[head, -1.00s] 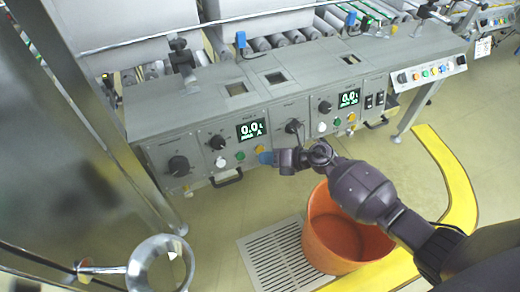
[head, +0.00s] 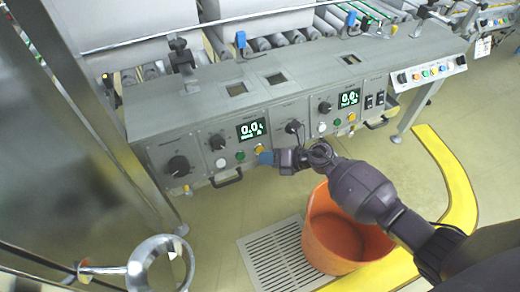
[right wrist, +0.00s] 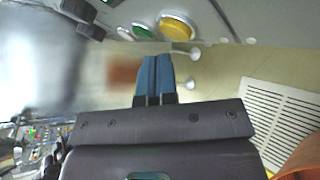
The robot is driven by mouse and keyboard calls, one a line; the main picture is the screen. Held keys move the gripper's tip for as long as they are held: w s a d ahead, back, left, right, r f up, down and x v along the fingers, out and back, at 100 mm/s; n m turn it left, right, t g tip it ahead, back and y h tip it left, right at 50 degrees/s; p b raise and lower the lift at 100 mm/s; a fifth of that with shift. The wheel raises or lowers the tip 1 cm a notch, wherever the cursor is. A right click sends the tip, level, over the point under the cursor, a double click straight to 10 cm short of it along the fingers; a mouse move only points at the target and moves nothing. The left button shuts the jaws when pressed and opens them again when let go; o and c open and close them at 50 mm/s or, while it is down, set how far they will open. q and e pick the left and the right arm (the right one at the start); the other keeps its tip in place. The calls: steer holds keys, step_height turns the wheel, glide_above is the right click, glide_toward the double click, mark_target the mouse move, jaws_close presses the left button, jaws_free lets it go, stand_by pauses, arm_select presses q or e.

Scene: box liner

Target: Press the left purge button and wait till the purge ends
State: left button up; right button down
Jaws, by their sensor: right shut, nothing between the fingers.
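The left control group on the grey machine panel (head: 290,110) has a lit display (head: 252,129) reading about 0.0. Below it sit a white button (head: 221,162), a green button (head: 240,156) and a yellow button (head: 259,149). No readable label shows which one is purge. My right gripper (head: 265,158) is shut and empty, its blue fingertips just below the yellow button. In the right wrist view the yellow button (right wrist: 177,28) and green button (right wrist: 143,31) lie beyond the closed fingers (right wrist: 153,68). Contact cannot be told. My left gripper is not in view.
An orange bin (head: 340,240) stands under my right arm beside a floor grate (head: 285,258). A black handle (head: 227,178) sticks out below the left buttons. A second display (head: 349,98) and more buttons are to the right. A metal ring (head: 160,265) is at lower left.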

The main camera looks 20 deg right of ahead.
steer(key=shift+w, duration=0.1)
stand_by(0.5)
steer(key=shift+w+f, duration=0.15)
steer(key=shift+w, duration=0.15)
steer(key=shift+w+f, duration=0.15)
steer(key=shift+w, duration=0.2)
stand_by(0.8)
stand_by(0.4)
steer(key=shift+s+r, duration=0.35)
steer(key=shift+s, duration=0.35)
steer(key=shift+s, duration=0.1)
